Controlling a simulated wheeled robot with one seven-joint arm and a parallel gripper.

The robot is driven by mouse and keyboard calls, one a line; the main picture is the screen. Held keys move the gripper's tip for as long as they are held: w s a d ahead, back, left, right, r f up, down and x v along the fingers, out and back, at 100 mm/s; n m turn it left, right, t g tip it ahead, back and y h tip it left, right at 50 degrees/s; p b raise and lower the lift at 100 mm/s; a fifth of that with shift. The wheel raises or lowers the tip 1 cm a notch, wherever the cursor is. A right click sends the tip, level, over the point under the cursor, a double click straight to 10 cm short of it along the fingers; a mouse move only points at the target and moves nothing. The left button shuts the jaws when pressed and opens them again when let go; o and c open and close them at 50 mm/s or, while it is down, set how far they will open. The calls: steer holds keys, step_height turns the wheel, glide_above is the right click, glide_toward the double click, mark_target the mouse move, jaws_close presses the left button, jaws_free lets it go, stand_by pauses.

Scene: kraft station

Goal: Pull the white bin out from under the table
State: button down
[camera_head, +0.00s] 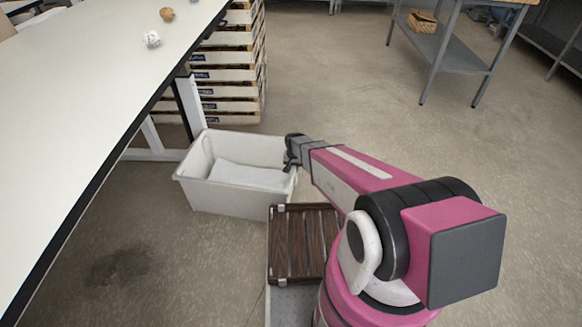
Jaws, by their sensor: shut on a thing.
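The white bin (225,200) stands on the floor at the right edge of the white table (75,85). Its left rim is close to the table's edge in the picture, and most of it shows clear of the tabletop. A flat white thing lies inside it. My gripper (290,165) is at the bin's right rim and is shut on it. The fingertips are small and partly hidden by the gripper's dark body. My pink arm comes in from the lower right.
A stack of white crates (230,75) stands behind the bin, by the white table leg (190,105). A grey metal table (450,50) stands at the back right. The floor in the middle and right (400,140) is clear.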

steer(key=shift+s+d, duration=0.25)
steer(key=c, duration=0.9)
jaws_free()
step_height(320, 180, up, 11)
steer(key=shift+f, duration=0.1)
